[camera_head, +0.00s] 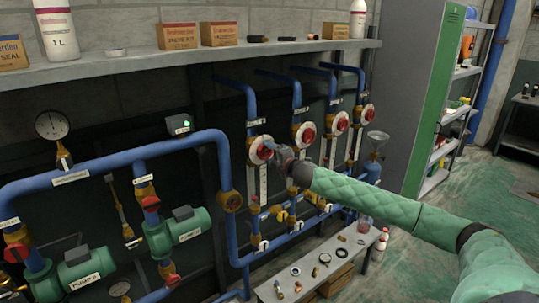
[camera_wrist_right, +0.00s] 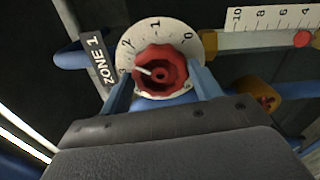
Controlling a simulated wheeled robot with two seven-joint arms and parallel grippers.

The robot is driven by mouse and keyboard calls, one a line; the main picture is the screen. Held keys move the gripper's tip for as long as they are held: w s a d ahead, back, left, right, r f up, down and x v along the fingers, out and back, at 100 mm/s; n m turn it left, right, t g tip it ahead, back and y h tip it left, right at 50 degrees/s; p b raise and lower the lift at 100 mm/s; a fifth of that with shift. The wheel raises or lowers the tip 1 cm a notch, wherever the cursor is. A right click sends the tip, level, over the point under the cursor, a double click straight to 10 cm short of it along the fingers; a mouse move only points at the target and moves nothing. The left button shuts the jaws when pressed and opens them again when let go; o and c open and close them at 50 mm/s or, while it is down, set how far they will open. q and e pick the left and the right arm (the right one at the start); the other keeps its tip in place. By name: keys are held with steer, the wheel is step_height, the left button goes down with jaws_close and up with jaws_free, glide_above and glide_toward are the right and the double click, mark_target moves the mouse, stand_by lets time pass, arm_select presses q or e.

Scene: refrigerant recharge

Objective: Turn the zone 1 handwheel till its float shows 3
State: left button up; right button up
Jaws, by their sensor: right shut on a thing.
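The red zone 1 handwheel (camera_wrist_right: 160,72) sits in front of a white dial (camera_wrist_right: 157,28) numbered 0, 1, 2 and on. Its white mark points left, beyond the 2. The black ZONE 1 label (camera_wrist_right: 98,60) is beside it. My right gripper (camera_wrist_right: 162,68) is shut on the handwheel, one blue finger on each side. In the head view the right gripper (camera_head: 272,151) covers part of the handwheel (camera_head: 259,148). A scale (camera_wrist_right: 268,22) shows 10, 8, 6 and 4, with a red float (camera_wrist_right: 302,39) near the right edge; its reading is cut off. My left gripper is not in view.
Several similar red handwheels, such as the neighbouring one (camera_head: 304,133), stand to the right. Blue pipes (camera_head: 220,165) and green pumps (camera_head: 178,232) are at left. A bench (camera_head: 322,272) with small parts is below; a shelf (camera_head: 130,62) runs above.

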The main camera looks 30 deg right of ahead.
steer(key=shift+n, duration=0.4)
steer(key=shift+a+f, duration=0.1)
steer(key=shift+f, duration=0.1)
steer(key=shift+n, duration=0.4)
steer(key=shift+r+n+p, duration=0.1)
steer(key=shift+n+p, duration=0.2)
steer(key=shift+n, duration=0.3)
steer(key=o, duration=1)
steer(key=shift+c, duration=0.2)
steer(key=shift+s, duration=0.1)
